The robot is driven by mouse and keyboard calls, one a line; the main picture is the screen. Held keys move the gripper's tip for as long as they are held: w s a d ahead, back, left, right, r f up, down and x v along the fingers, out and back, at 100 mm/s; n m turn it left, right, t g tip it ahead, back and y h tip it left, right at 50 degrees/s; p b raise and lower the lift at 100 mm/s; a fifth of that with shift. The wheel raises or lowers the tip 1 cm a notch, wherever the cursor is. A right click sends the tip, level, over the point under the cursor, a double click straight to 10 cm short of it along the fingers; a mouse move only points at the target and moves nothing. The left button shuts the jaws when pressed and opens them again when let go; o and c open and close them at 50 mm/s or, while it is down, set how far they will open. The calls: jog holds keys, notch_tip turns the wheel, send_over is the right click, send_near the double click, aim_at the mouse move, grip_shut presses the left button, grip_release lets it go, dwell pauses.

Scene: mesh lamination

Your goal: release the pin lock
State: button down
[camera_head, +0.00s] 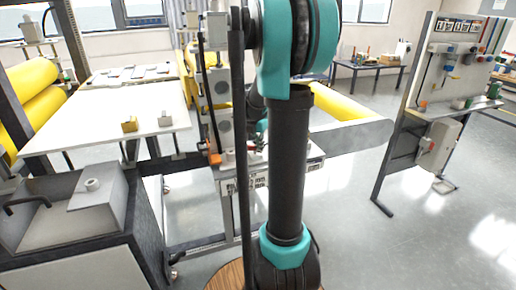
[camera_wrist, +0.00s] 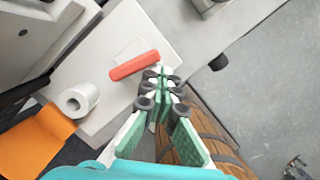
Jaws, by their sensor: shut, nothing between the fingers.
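In the wrist view a red rounded bar (camera_wrist: 135,65), which may be the pin lock's handle, lies slantwise across a pale machine plate (camera_wrist: 112,45). My gripper (camera_wrist: 159,78) is shut and empty, its green fingers together. Its tips appear just below and right of the bar's right end in the picture; I cannot tell whether they touch it. In the head view a small orange part (camera_head: 215,159) shows on the machine's front, left of my arm. My arm hides much of the machine there, and the gripper cannot be made out.
In the wrist view a white hollow cylinder (camera_wrist: 78,99) and an orange panel (camera_wrist: 37,142) lie left of my fingers. A banded wooden object (camera_wrist: 205,125) is close on the right. In the head view, a white table (camera_head: 95,115) stands left and a tool panel (camera_head: 440,75) right.

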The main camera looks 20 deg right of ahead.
jog(key=shift+w+d, duration=0.2)
jog(key=shift+d, duration=0.2)
dwell(0.3)
dwell(0.4)
